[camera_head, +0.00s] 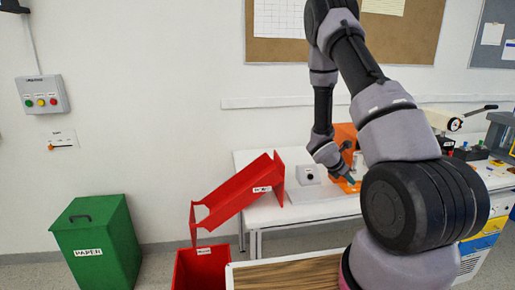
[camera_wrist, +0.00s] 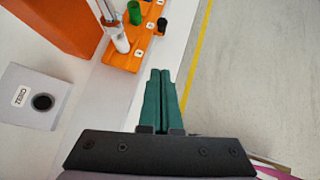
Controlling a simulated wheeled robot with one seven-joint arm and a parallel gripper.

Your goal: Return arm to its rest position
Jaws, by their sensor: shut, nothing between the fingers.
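My gripper (camera_head: 350,180) hangs at the end of my arm over the white table (camera_head: 273,213) in the head view. In the wrist view its two green fingers (camera_wrist: 160,74) lie side by side, shut and empty, above the table's edge. A grey-white box (camera_head: 308,174) stands on the table to the left of my gripper. The wrist view shows its round black knob (camera_wrist: 42,101) and a label. My fingers are apart from the box.
An orange holder (camera_wrist: 135,42) with a green and a white cylinder is close beyond my fingertips. A red chute (camera_head: 240,200), a green bin (camera_head: 97,235) and a wall button box (camera_head: 43,95) are to the left. Bare floor (camera_wrist: 250,80) lies right of the table.

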